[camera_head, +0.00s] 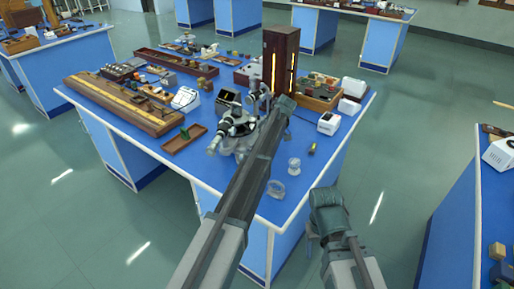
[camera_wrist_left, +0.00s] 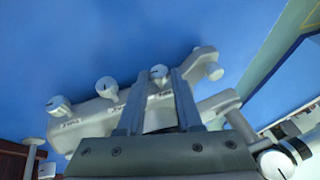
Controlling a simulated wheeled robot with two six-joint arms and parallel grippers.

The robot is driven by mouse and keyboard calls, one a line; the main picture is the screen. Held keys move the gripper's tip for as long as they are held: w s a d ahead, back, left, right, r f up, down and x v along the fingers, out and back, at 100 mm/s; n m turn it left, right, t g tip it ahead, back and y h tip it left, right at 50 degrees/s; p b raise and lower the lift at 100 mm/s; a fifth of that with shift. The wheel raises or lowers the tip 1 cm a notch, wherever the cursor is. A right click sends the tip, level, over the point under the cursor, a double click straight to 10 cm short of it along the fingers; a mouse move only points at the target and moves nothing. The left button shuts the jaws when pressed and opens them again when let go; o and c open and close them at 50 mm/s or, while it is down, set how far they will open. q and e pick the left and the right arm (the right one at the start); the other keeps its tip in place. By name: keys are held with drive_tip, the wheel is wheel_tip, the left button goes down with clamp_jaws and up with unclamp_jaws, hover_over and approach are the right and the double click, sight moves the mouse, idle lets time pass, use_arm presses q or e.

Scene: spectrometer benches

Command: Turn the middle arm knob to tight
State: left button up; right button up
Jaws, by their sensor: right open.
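In the left wrist view a pale grey spectrometer arm (camera_wrist_left: 88,122) carries a row of white round knobs with dark index lines. The left knob (camera_wrist_left: 58,105), the centre knob (camera_wrist_left: 107,87) and the right knob (camera_wrist_left: 158,72) stand along it; small labels are unreadable. My left gripper (camera_wrist_left: 160,82) is open, its two fingers apart, with the right knob showing between their tips. Contact cannot be told. In the head view the spectrometer (camera_head: 238,136) is on the blue bench, partly hidden by my left arm. My right gripper (camera_head: 327,196) is low right, off the bench and empty.
On the blue bench (camera_head: 215,168) stand a tall brown cabinet (camera_head: 280,58), a long wooden rail (camera_head: 125,104), a small tray (camera_head: 184,139), a white box (camera_head: 329,123) and glass pieces (camera_head: 277,188). Bare bench top lies by the front edge.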

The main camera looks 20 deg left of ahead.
use_arm(q)
drive_tip(key=o, duration=0.3)
drive_tip(key=shift+r, duration=0.15)
drive_tip(key=p+v, duration=1.2)
drive_tip(key=v, duration=0.1)
drive_tip(key=shift+d+r, duration=0.2)
drive_tip(key=shift+d, duration=0.05)
